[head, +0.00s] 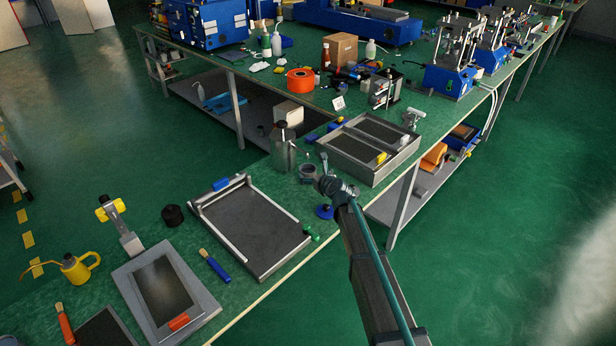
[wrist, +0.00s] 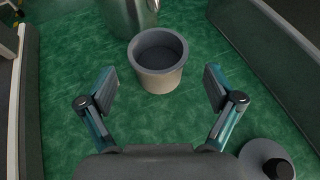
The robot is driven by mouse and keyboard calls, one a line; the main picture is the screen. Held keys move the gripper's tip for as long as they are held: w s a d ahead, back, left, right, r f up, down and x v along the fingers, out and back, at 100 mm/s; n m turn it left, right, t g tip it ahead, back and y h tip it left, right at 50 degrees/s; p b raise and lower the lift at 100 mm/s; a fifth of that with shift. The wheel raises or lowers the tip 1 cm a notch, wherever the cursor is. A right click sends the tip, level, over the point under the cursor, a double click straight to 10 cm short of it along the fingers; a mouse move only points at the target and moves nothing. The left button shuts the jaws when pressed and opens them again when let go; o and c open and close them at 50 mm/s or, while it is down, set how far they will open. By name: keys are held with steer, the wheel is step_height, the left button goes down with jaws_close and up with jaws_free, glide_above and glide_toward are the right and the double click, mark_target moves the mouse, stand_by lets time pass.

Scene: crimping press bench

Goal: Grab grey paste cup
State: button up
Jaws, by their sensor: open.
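The grey paste cup (wrist: 158,82) stands upright on the green bench top in the wrist view, with its open, dark inside showing. In the head view the cup (head: 306,173) is small and lies just left of my gripper (head: 321,177). My gripper also shows in the wrist view (wrist: 160,88), open and empty, its two fingers spread to either side of the near part of the cup. A gap shows between each finger and the cup wall. The cup's far base is hidden.
A metal canister (head: 284,155) stands close behind the cup. A divided tray (head: 360,172) is to the right, and a dark flat tray (head: 250,232) to the left. A round base with a black knob (wrist: 279,170) sits near my right finger.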

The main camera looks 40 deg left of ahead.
mark_target(305, 169)
steer(key=p+x, duration=0.1)
steer(key=x, duration=0.3)
steer(key=shift+a, duration=0.15)
steer(key=shift+w+a+f, duration=0.15)
steer(key=shift+a+f, duration=0.05)
steer(key=shift+a, duration=0.15)
steer(key=c, duration=1.5)
steer(key=shift+r, duration=0.1)
